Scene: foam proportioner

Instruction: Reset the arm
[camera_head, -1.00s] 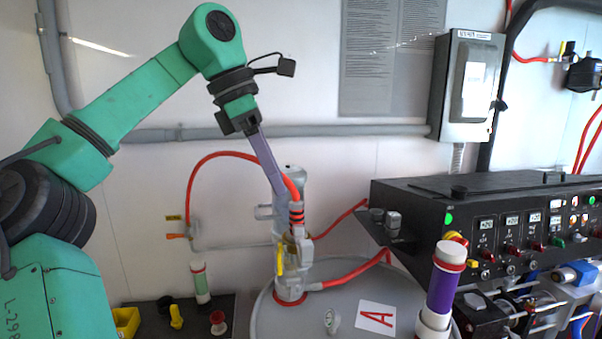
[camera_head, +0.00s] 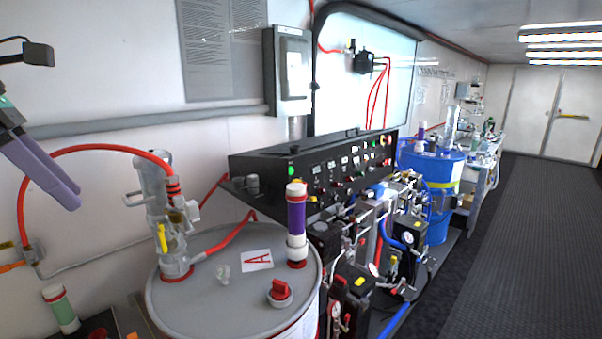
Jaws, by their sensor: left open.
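My left gripper (camera_head: 70,196) comes in at the left edge, with long purple-grey fingers pointing down and to the right. It is open and nothing shows between its fingers. Most of my left arm is out of the picture. The gripper appears left of the grey transfer pump (camera_head: 165,215), with a gap between them in the picture. The pump stands upright on the lid of the grey drum (camera_head: 222,285) marked with a red A. My right gripper is not in view.
A red hose (camera_head: 95,149) arcs behind my left gripper to the pump. A black control panel (camera_head: 315,175) stands behind the drum, with pumps and hoses below it. A blue drum (camera_head: 440,175) stands farther back. The dark floor (camera_head: 520,240) at right is clear.

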